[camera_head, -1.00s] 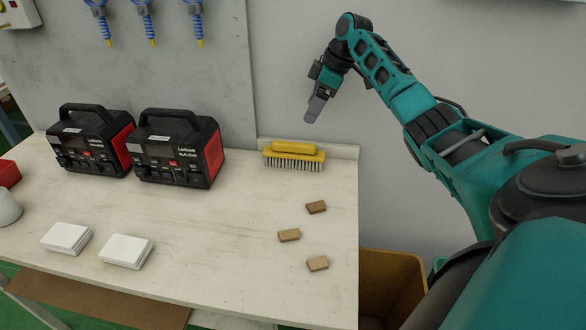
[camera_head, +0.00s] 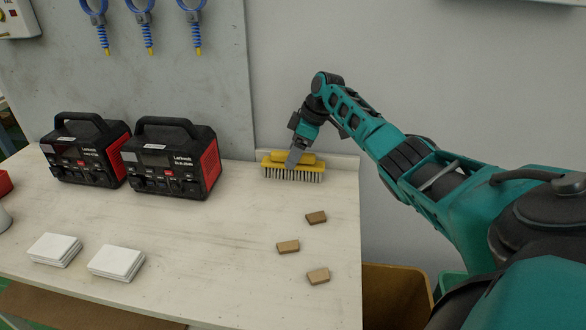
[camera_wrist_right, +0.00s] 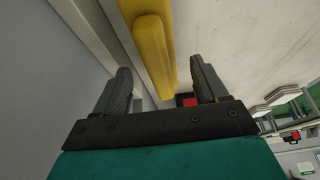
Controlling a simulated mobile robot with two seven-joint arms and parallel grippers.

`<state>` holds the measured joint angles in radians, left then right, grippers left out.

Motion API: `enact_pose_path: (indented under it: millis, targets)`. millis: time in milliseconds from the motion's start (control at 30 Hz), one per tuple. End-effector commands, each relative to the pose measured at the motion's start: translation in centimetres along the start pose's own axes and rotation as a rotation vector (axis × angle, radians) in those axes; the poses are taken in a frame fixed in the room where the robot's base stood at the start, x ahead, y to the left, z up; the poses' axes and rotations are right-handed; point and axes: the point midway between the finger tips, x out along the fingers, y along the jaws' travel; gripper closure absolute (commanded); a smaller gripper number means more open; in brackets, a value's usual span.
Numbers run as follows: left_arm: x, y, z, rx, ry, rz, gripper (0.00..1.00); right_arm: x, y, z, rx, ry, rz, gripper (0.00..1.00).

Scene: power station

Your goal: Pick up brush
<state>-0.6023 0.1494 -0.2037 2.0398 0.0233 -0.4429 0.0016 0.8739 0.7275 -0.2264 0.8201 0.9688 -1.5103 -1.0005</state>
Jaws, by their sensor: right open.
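The brush (camera_head: 275,165) has a yellow body and dark bristles. It stands bristles down at the back right of the white table, by the low back ledge. My right gripper (camera_head: 293,158) is at the brush, its fingers in front of the yellow handle in the head view. In the right wrist view the yellow brush handle (camera_wrist_right: 151,50) runs between the two open fingers of my right gripper (camera_wrist_right: 165,85). The fingers look apart from the handle. My left gripper is not in view.
Two black and red power stations (camera_head: 172,158) (camera_head: 86,150) stand left of the brush. Small brown blocks (camera_head: 288,247) lie in front of it, and white stacks (camera_head: 117,262) lie at the front left. A yellow bin (camera_head: 395,295) is beside the table's right edge (camera_head: 360,250).

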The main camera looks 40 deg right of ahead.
Motion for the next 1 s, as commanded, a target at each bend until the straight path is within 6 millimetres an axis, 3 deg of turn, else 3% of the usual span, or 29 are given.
enact_pose_path:
  millis: [100,200,467,1000]
  targets:
    - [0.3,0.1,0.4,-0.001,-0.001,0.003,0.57,1.9,-0.1,-0.2,0.0,0.0,-0.001,0.28]
    - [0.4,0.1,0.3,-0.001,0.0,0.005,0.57,2.7,0.0,-0.1,0.0,0.001,0.001,0.28]
    - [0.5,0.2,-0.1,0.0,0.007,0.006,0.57,2.8,0.0,-0.2,0.0,0.0,0.002,0.28]
    - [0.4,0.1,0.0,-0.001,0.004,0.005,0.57,2.8,0.0,-0.1,0.0,0.0,0.002,0.79]
